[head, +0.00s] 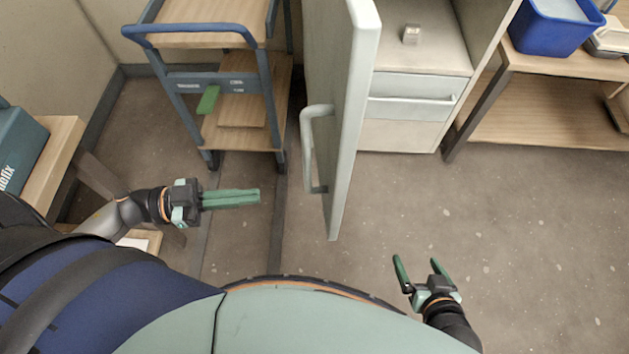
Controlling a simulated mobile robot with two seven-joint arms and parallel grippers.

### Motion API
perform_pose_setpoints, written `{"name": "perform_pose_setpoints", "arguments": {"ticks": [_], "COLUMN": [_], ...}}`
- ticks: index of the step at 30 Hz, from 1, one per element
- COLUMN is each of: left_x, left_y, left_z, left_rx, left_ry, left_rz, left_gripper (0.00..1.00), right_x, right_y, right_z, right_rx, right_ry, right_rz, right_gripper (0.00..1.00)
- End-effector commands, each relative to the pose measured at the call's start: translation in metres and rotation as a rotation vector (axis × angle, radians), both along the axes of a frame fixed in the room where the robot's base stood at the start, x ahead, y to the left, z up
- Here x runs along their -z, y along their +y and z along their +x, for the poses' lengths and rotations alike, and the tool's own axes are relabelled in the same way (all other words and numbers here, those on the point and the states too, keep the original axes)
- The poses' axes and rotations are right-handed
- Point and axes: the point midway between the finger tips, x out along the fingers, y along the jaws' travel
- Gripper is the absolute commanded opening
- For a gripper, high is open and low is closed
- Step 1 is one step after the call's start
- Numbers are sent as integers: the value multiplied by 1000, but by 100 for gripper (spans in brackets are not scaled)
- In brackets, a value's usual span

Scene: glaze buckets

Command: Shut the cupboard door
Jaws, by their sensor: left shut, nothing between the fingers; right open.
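The cupboard door (349,125) is pale grey-green and stands wide open, its edge pointing toward me. Its handle (308,150) is on the left face. Behind it, to the right, is the open cupboard (428,45), with a drawer (413,98) low inside. My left gripper (258,197) is shut and empty, left of the door and apart from it, its fingers pointing right. My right gripper (417,263) is open and empty, to the right of the door and nearer to me, its fingers pointing up in the picture. Neither gripper touches the door.
A blue-framed trolley (262,85) with wooden shelves stands left of the door. A wooden bench (530,100) with a blue bucket (550,30) is at the right. A teal box (20,145) sits on a table at the left edge. The floor (500,220) at the right is clear.

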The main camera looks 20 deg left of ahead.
Motion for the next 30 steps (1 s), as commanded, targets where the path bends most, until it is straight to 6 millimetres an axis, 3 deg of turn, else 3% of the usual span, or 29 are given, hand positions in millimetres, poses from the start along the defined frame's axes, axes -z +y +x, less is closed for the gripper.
{"name": "perform_pose_setpoints", "arguments": {"ticks": [15, 21, 30], "left_x": [-2, -1, 0], "left_y": [-94, -109, -112], "left_z": [45, 53, 54], "left_rx": [-3, -3, -3], "left_ry": [-7, -3, -1], "left_rz": [-5, -2, 0], "left_gripper": [0, 0, 0], "right_x": [0, 0, 0], "right_y": [0, 0, 0], "right_z": [0, 0, 0], "right_rx": [0, -1, -1], "right_ry": [1, 2, 2], "right_rz": [0, 0, 0], "right_gripper": [92, 92, 92]}}
